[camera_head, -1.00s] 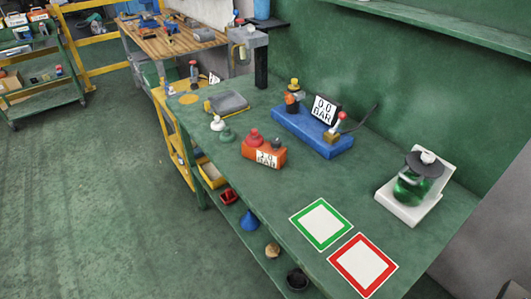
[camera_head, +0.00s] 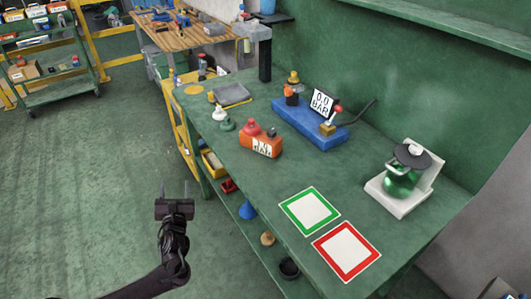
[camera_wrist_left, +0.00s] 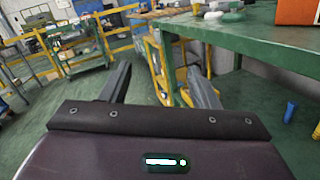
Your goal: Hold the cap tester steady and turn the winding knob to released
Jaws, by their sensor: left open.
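An orange box (camera_head: 262,147) with a red knob (camera_head: 250,128), a small dark knob (camera_head: 271,132) and a white BAR label stands near the bench's front edge. Behind it is a blue-based unit (camera_head: 308,128) with a 0.0 BAR display (camera_head: 322,103) and a red-tipped lever (camera_head: 337,110). I cannot tell for certain which is the cap tester. My left gripper (camera_head: 173,190) is open and empty, off the bench's front edge, left of and below the orange box. In the left wrist view, its fingers (camera_wrist_left: 160,84) are apart, and part of the orange box (camera_wrist_left: 297,12) shows top right. My right gripper is not visible.
A green-bordered square (camera_head: 310,211) and a red-bordered square (camera_head: 346,251) lie on the green bench. A white stand (camera_head: 395,202) with a green jar is at right. White and green knob-like pieces (camera_head: 224,118) sit left of the orange box. A lower shelf holds several small items.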

